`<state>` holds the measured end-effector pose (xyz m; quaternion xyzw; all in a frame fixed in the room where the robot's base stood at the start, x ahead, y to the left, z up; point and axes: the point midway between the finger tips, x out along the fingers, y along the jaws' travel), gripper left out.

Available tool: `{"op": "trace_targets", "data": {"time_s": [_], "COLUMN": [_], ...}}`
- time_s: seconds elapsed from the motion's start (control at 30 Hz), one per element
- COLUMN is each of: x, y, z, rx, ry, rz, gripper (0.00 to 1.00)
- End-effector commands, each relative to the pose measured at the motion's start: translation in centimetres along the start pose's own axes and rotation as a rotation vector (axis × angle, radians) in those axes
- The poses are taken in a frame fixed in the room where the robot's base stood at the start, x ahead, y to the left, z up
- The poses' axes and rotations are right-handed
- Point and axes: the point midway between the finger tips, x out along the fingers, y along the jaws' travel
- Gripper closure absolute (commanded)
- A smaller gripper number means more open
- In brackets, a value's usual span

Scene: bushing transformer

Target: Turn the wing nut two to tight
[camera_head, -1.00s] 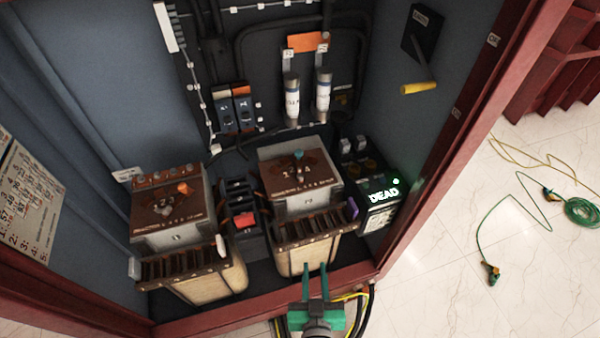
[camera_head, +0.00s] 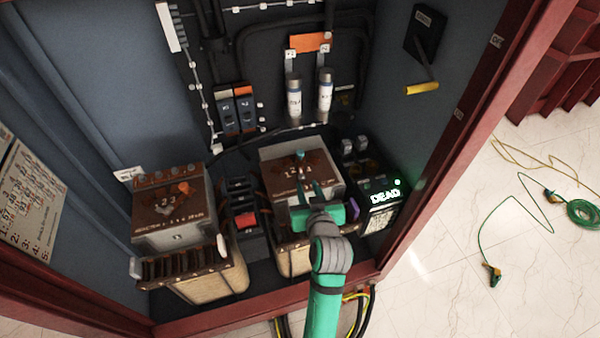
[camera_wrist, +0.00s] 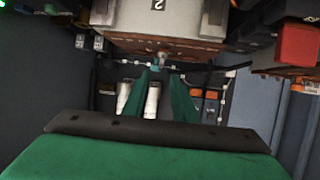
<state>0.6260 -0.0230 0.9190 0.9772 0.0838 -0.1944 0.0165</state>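Two brown-topped transformer units stand in the cabinet. The right unit (camera_head: 278,187) carries a small teal-blue wing nut (camera_head: 300,155) on its top plate. My gripper (camera_head: 310,184) is over the front of this unit, its two green fingers apart and pointing toward the nut, with a small gap to it in the head view. In the wrist view the blue nut (camera_wrist: 158,62) appears between and just beyond the tips of my gripper (camera_wrist: 158,72). Nothing is held. The left unit (camera_head: 150,222) has an orange wing nut (camera_head: 183,188).
A block with a red part (camera_head: 245,220) stands between the units. A box with a lit "DEAD" display (camera_head: 384,197) is close on the right. White cylinders (camera_head: 325,92) stand behind. The red cabinet frame (camera_head: 415,205) edges the opening. A yellow-handled lever (camera_head: 422,88) is upper right.

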Motion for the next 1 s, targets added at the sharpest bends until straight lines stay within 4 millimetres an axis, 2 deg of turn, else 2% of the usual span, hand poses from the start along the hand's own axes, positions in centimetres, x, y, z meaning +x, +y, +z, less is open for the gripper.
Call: {"op": "trace_targets", "data": {"time_s": [0.3, 0.5, 0.7, 1.0], "x": [5.5, 8.4, 9.8, 10.1], "y": [-0.7, -0.8, -0.7, -0.6], "z": [0.0, 0.0, 0.0, 0.0], "rx": [-0.003, -0.003, -0.004, -0.004], "ry": [-0.001, -0.001, 0.0, 0.0], "rz": [-0.009, -0.01, -0.009, -0.007], "gripper": [0.75, 0.75, 0.75, 0.75]}}
